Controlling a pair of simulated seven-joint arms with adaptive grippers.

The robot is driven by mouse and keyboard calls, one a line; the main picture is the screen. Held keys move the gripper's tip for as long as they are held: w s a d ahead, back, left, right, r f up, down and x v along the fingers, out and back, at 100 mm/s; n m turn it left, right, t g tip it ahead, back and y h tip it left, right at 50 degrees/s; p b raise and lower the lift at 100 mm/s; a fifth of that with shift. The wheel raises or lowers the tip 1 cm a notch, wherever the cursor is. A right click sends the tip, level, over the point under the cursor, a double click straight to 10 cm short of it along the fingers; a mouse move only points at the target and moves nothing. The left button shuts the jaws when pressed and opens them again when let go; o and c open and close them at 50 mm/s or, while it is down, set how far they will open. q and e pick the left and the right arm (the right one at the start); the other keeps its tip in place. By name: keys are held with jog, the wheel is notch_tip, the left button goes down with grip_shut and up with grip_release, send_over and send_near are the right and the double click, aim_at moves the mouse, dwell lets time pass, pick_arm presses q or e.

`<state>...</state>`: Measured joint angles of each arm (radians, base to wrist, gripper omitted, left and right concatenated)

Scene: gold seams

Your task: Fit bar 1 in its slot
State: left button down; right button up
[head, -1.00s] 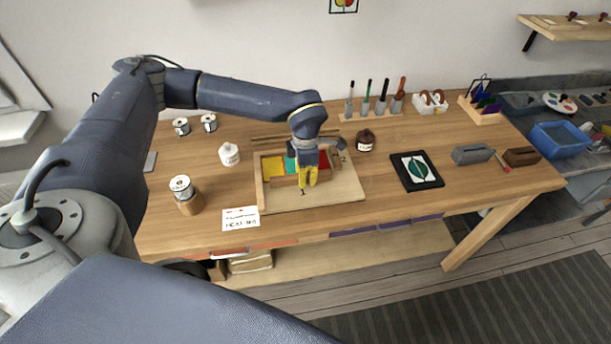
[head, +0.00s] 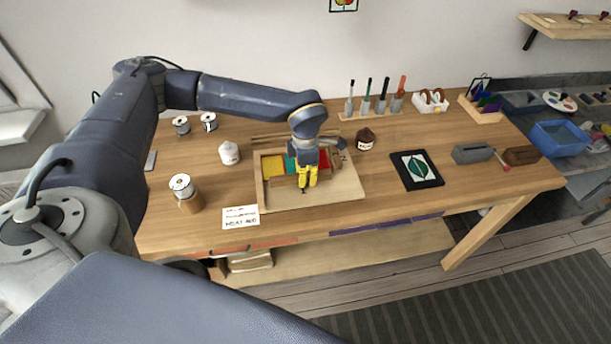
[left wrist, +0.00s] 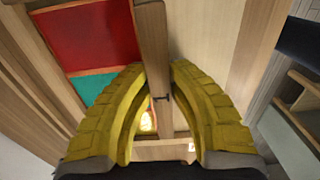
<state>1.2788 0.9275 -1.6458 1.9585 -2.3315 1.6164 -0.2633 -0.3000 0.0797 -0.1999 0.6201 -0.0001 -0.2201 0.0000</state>
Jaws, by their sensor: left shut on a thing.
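Bar 1 is a narrow wooden bar (left wrist: 153,40) with a small dark mark, seen in the left wrist view between my yellow fingers. My left gripper (head: 306,185) is shut on it, over the front part of the wooden board (head: 340,195). In the wrist view the bar runs along the edge of the red panel (left wrist: 90,35) and the teal panel (left wrist: 98,88). The slot is hidden by the bar and fingers, so I cannot tell how deep the bar sits. My right gripper is not in view.
A yellow panel (head: 271,165) lies at the board's left. A white bottle (head: 229,153) and a dark jar (head: 365,140) stand on either side behind. A white card (head: 240,217) lies front left, and a framed leaf picture (head: 417,170) lies to the right.

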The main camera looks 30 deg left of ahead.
pick_arm(q)
jog(key=c, duration=0.7)
grip_release()
jog(key=shift+r, duration=0.1)
jog(key=shift+r, duration=3.4)
